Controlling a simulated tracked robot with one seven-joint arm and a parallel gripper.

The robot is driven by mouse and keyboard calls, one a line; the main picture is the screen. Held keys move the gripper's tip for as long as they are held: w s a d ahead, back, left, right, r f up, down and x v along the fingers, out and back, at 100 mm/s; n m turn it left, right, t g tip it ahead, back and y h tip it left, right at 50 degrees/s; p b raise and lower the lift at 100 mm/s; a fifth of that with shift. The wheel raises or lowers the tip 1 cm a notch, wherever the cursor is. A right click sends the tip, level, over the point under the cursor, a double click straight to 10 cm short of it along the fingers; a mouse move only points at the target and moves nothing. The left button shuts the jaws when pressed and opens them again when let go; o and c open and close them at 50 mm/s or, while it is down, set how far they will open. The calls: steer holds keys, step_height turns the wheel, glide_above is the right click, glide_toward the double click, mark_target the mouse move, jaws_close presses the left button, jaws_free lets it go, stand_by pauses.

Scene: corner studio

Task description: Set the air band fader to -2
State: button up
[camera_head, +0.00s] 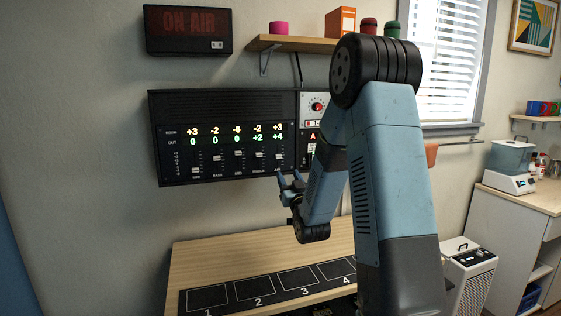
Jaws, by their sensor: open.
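The black equalizer panel (165,168) hangs on the wall at left centre, with a row of vertical faders. Its upper row reads +3, -2, -6, -2, +3 and its lower row reads 0, 0, 0, +2, +4. The rightmost column, apparently the air band, shows +3 above +4; its fader (279,156) is small, and its label is not readable. My gripper (290,182) is open and empty, just below and to the right of that fader, near the panel's lower right. Contact with the panel cannot be told.
A wooden desk (205,258) with a black mat of numbered squares (258,287) lies below. A module with a red knob (317,106) adjoins the panel, partly behind my arm. A wall shelf (293,42) is above. Wall space left of the panel is clear.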

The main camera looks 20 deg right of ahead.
mark_target(279, 156)
steer(key=x, duration=1)
steer(key=shift+w, duration=0.1)
steer(key=shift+c, duration=0.5)
jaws_close()
